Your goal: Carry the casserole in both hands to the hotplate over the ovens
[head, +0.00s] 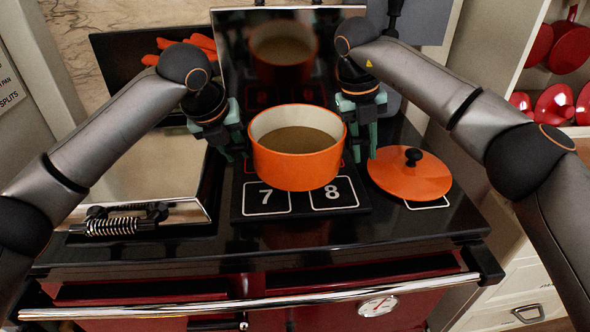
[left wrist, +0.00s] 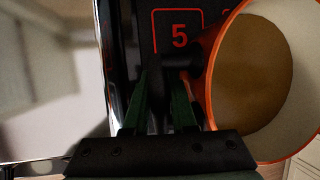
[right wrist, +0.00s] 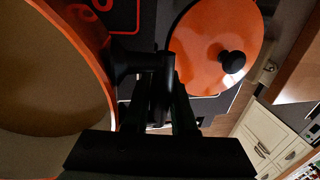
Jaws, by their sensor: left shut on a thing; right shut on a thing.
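The orange casserole (head: 297,165), open on top with brownish contents, is level between my grippers, over the black numbered hotplate (head: 240,205) on the range. I cannot tell whether its base touches the plate. My left gripper (head: 240,152) is shut at its left side and my right gripper (head: 360,150) at its right side. In the left wrist view the fingers (left wrist: 168,100) close beside the casserole's rim (left wrist: 212,75). In the right wrist view the fingers (right wrist: 160,95) close on a dark handle beside the casserole wall (right wrist: 95,50). The gripped handles are mostly hidden in the head view.
The orange lid (head: 410,175) with a black knob lies right of the casserole. A closed chrome cover (head: 150,165) is at the left. A chrome rail (head: 250,300) crosses the range front. Orange gloves (head: 190,45) lie behind; red pans (head: 570,45) are on shelves at right.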

